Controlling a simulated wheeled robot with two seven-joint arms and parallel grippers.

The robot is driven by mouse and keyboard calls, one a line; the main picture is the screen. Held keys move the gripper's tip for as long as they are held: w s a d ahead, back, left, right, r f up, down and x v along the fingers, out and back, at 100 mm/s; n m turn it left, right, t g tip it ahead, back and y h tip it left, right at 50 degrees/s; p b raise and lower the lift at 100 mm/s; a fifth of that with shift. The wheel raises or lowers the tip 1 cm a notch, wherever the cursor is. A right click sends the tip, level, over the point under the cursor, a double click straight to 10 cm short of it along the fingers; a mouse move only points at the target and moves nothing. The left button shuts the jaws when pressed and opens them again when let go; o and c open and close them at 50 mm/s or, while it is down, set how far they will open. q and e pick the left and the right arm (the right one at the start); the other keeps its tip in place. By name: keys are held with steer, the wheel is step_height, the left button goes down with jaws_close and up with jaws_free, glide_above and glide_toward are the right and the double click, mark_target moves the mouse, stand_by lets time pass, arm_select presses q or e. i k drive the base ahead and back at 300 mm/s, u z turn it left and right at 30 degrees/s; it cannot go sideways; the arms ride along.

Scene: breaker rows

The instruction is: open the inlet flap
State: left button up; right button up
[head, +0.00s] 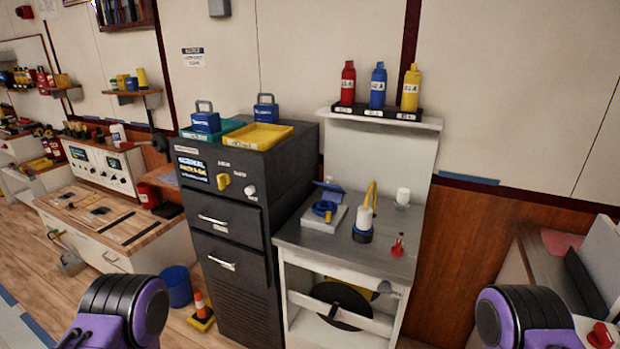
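A grey work stand stands right of centre with a metal top (376,254). On its top sits a small light-grey block with a blue ring (324,210). A thin blue plate (329,187) stands tilted behind the ring; it may be the inlet flap, but I cannot tell for sure. A white bottle (365,221) with a yellow handle and a blue base stands beside it. My purple and black arm parts show at the bottom left and bottom right. Neither gripper's fingers can be seen.
A dark cabinet (232,238) adjoins the stand on the left, with a yellow tray (258,136) on top. Red, blue and yellow bottles (377,86) stand on the shelf above. A blue bin (176,286) and a small cone (201,309) are on the floor. A red valve (397,247) is at the stand's right.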

mark_target(335, 194)
steer(key=u, duration=2)
steer(key=i, duration=1.9)
steer(key=z, duration=2.95)
